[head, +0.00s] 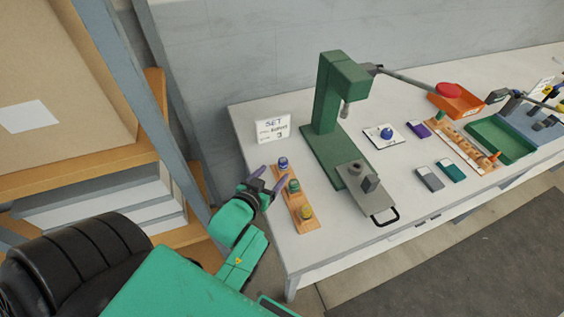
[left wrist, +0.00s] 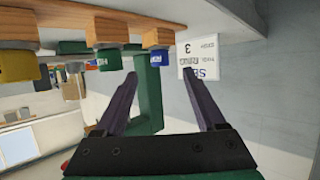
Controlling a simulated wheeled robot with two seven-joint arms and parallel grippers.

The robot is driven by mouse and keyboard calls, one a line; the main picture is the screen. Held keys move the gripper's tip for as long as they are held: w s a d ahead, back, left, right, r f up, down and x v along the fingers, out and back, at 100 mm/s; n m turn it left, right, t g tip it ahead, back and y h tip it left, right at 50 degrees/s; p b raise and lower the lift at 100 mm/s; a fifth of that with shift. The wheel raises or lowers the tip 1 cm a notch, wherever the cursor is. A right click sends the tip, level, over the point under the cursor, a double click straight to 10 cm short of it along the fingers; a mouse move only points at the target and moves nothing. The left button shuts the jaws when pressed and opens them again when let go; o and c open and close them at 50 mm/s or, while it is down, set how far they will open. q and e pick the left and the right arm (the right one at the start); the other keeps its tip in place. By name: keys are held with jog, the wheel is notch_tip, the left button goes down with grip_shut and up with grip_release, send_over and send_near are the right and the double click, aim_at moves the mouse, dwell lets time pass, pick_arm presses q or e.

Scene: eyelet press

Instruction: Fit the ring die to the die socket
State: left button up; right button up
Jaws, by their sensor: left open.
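A wooden rack (head: 299,207) on the table holds a blue die (head: 283,163), a green die (head: 294,186) and a yellow die (head: 305,212) in a row. I cannot tell which is the ring die. My left gripper (head: 270,180) is open and empty at the rack's left side, near the blue and green dies. The left wrist view is upside down: the blue die (left wrist: 157,59) and green die (left wrist: 104,58) show beyond the fingers (left wrist: 162,76). The green press (head: 328,105) stands behind; a grey plate with a round piece (head: 355,169), perhaps the die socket, is at its base. My right gripper is not in view.
A sign reading SET and 3 (head: 271,126) stands behind the rack. The press lever (head: 405,79) reaches right with a red knob (head: 448,90). A white card with a blue piece (head: 386,134), small blocks, an orange bin (head: 455,105) and a green tray (head: 500,138) lie right.

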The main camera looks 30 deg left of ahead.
aim_at(281, 165)
pick_arm(q)
jog(key=shift+x, duration=1.05)
jog(key=x, duration=0.5)
jog(key=shift+w+f, duration=0.15)
jog(key=shift+w, duration=0.1)
jog(key=shift+w+f, duration=0.1)
jog(key=shift+w, duration=0.2)
jog(key=shift+c, duration=1)
jog(key=shift+f, duration=0.1)
grip_shut()
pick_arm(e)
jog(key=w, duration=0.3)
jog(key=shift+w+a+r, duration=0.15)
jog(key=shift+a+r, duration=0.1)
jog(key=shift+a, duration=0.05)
